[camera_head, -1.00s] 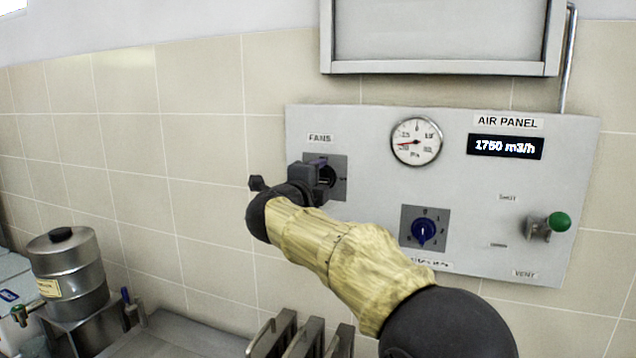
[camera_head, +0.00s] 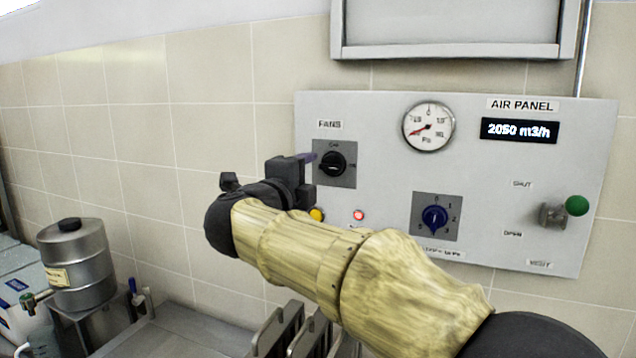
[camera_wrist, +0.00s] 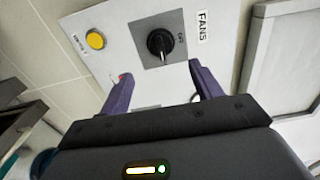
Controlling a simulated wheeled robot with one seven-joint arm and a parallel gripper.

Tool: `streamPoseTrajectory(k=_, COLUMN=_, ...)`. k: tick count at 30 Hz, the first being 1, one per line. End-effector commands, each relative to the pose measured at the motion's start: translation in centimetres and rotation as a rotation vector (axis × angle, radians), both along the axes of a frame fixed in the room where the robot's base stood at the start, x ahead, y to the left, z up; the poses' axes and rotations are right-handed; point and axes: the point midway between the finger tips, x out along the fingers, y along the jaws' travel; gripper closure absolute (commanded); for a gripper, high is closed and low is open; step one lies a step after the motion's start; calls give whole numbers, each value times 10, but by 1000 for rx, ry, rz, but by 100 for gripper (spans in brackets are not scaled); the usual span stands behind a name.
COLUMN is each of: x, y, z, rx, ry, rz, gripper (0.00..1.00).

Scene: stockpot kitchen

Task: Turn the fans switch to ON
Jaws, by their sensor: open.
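The fans switch (camera_head: 333,164) is a black knob on a grey square plate under the FANS label, on the air panel. An OFF mark sits above the knob, and the knob lies sideways with its pale pointer line toward the right. The wrist view shows the switch (camera_wrist: 160,43) fully uncovered, its pointer line away from the OFF mark. My gripper (camera_head: 308,160) is left of the knob, apart from it. In the wrist view, my gripper (camera_wrist: 160,75) has its two purple fingers spread wide with nothing between them.
The panel (camera_head: 385,115) also holds a gauge (camera_head: 428,127), a display (camera_head: 519,131) reading 2050 m3/h, a blue dial (camera_head: 435,217), a green-knobbed lever (camera_head: 576,206), a lit red lamp (camera_head: 358,215) and a yellow button (camera_head: 316,215). A steel container (camera_head: 76,265) stands at left.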

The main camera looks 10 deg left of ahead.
Motion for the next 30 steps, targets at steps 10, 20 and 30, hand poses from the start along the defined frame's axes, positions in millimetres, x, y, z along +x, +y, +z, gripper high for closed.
streamPoseTrajectory(k=10, x=-60, y=9, z=-1, rx=0, ry=0, rz=1, gripper=36)
streamPoseTrajectory(k=20, x=-67, y=9, z=0, rx=0, ry=0, rz=-1, gripper=36)
streamPoseTrajectory(k=30, x=-59, y=5, z=-1, rx=-37, ry=-17, rz=12, gripper=36)
